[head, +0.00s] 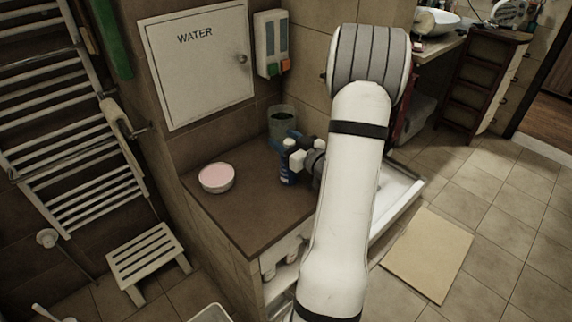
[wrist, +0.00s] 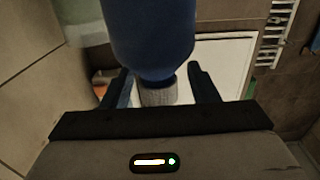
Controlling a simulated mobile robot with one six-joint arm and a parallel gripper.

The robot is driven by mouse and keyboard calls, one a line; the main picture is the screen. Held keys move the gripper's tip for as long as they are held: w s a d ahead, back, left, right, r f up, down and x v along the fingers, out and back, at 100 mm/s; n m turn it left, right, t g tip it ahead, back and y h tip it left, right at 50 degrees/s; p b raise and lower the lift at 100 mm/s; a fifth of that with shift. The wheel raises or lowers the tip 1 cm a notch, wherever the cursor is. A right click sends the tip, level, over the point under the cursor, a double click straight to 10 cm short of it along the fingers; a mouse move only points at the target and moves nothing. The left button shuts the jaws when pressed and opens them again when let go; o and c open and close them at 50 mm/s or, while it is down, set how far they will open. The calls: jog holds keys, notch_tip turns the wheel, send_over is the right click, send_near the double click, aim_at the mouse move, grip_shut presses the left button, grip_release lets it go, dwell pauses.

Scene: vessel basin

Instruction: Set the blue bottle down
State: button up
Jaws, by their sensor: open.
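The blue bottle (head: 286,174) stands on the brown counter (head: 237,217), near the back wall. In the head view its upper part is hidden by my gripper (head: 291,146). In the wrist view the blue body of the bottle (wrist: 152,38) fills the top middle, with its grey cap nearest my palm. My gripper (wrist: 161,88) is open, with one finger on each side of the cap. A gap shows between each finger and the cap. The bottle's base is out of the wrist view.
A pink-topped round bowl (head: 216,178) sits on the counter left of the bottle. A glass container (head: 281,121) stands behind the bottle by the wall. The white WATER panel (head: 197,62) and a dispenser (head: 271,44) are above. The counter's front part is clear.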

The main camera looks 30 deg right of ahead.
jog(key=shift+c, duration=0.3)
grip_shut()
dwell(0.3)
